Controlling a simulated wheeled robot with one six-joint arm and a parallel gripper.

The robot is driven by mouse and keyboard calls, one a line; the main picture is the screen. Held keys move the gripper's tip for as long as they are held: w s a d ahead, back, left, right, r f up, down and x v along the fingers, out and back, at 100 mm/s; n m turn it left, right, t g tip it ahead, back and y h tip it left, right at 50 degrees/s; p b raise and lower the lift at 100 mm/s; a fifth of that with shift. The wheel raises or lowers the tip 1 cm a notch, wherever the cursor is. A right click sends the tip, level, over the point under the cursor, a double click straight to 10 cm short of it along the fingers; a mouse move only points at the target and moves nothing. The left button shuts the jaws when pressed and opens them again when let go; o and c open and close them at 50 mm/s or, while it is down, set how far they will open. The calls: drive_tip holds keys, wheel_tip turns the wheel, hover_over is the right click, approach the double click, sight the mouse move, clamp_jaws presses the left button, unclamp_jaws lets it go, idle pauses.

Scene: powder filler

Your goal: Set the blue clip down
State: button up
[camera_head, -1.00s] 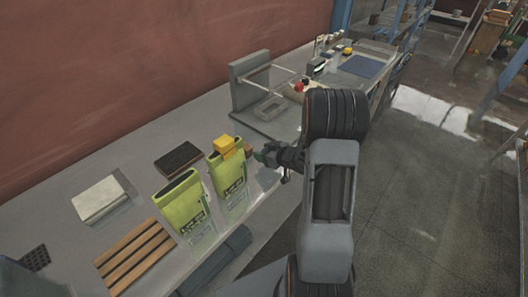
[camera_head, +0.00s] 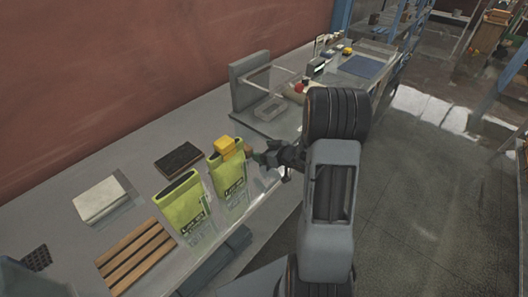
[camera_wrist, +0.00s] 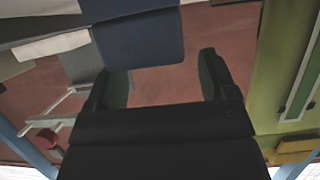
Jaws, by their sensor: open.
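My gripper (camera_wrist: 165,82) is open in the wrist view, with its two dark green fingers apart and wall showing between them. A dark blue block (camera_wrist: 135,40), which looks like the blue clip, is at the top of that view, close to the left fingertip. I cannot tell whether it touches the finger or what it rests on. In the head view my gripper (camera_head: 257,158) is small, just right of the right-hand green bag (camera_head: 229,180). No blue clip can be made out there.
A yellow block (camera_head: 227,146) sits at the mouth of the right-hand bag. Another green bag (camera_head: 182,207), a wooden slatted rack (camera_head: 134,256), a dark pad (camera_head: 178,159) and a white block (camera_head: 99,198) are on the bench. A grey-framed stand (camera_head: 240,84) is farther back.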

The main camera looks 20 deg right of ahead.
drive_tip(key=v, duration=1.1)
wheel_tip(320, 180, up, 10)
drive_tip(key=a+m+g+h, duration=0.15)
drive_tip(key=m+h, duration=0.25)
drive_tip(key=h, duration=0.5)
drive_tip(key=s+a+r+m+g+y, duration=0.1)
drive_tip(key=s+a+g+y, duration=0.2)
drive_tip(key=s+a, duration=0.9)
drive_tip(key=a+g, duration=0.1)
drive_tip(key=g, duration=0.2)
drive_tip(key=shift+s+a, duration=0.2)
drive_tip(key=shift+s, duration=0.2)
